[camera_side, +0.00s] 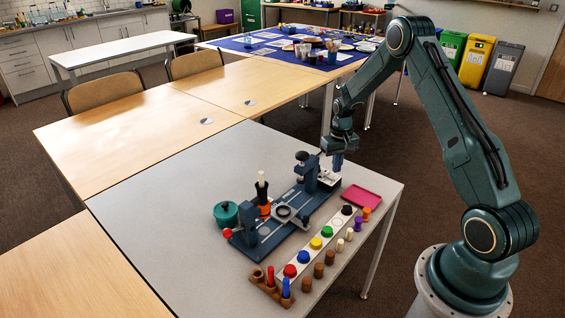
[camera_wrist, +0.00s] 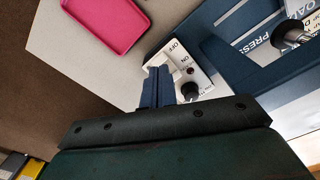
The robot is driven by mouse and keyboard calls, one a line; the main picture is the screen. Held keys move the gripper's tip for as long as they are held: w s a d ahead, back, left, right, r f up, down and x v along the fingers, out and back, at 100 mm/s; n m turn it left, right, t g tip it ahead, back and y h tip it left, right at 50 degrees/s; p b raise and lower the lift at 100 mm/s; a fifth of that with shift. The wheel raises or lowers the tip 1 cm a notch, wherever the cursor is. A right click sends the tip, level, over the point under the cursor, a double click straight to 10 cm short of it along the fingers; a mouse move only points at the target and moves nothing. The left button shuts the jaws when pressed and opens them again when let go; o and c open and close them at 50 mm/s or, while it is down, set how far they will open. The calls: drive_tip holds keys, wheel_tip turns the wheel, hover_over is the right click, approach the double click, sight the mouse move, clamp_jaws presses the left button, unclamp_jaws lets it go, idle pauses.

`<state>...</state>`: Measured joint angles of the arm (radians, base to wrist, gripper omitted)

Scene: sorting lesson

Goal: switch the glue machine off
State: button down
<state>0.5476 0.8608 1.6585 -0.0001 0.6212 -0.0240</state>
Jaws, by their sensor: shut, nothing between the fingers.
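The glue machine (camera_side: 285,212) is a long dark blue base with a press post at its far end, on the grey table. Its white switch panel (camera_wrist: 202,79) bears the words OFF and ON, a small dark red spot and a black knob (camera_wrist: 190,91). The panel also shows at the machine's far end in the side view (camera_side: 328,177). My gripper (camera_side: 337,165) is over that end, pointing down. In the wrist view my gripper's blue fingers (camera_wrist: 157,72) are together, empty, beside OFF and left of the knob. Whether they touch the panel cannot be told.
A pink tray (camera_side: 361,200) lies right of the machine. A white strip (camera_side: 302,258) with coloured caps and several small pegs runs along the front. A green pot (camera_side: 226,214) and a wooden rack (camera_side: 272,289) stand at the left. The table's left part is clear.

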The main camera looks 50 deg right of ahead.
sight(335, 177)
drive_tip(key=shift+r, duration=2.95)
drive_tip(key=s+a+r+n+t, duration=0.1)
drive_tip(key=s+a+r, duration=0.3)
drive_tip(key=a+r, duration=0.5)
drive_tip(key=s+a+r+n+t, duration=0.25)
drive_tip(key=a+r, duration=0.45)
drive_tip(key=r, duration=0.4)
drive_tip(key=s+a+r+n+t, duration=0.1)
drive_tip(key=s+a+r, duration=0.1)
drive_tip(key=s+a, duration=0.3)
drive_tip(key=s+a+r+n+t, duration=0.1)
drive_tip(key=s+a, duration=0.4)
drive_tip(key=s, duration=0.8)
drive_tip(key=shift+v, duration=0.85)
drive_tip(key=c, duration=2.2)
unclamp_jaws()
drive_tip(key=shift+w+a+n, duration=0.1)
drive_tip(key=shift+n, duration=0.15)
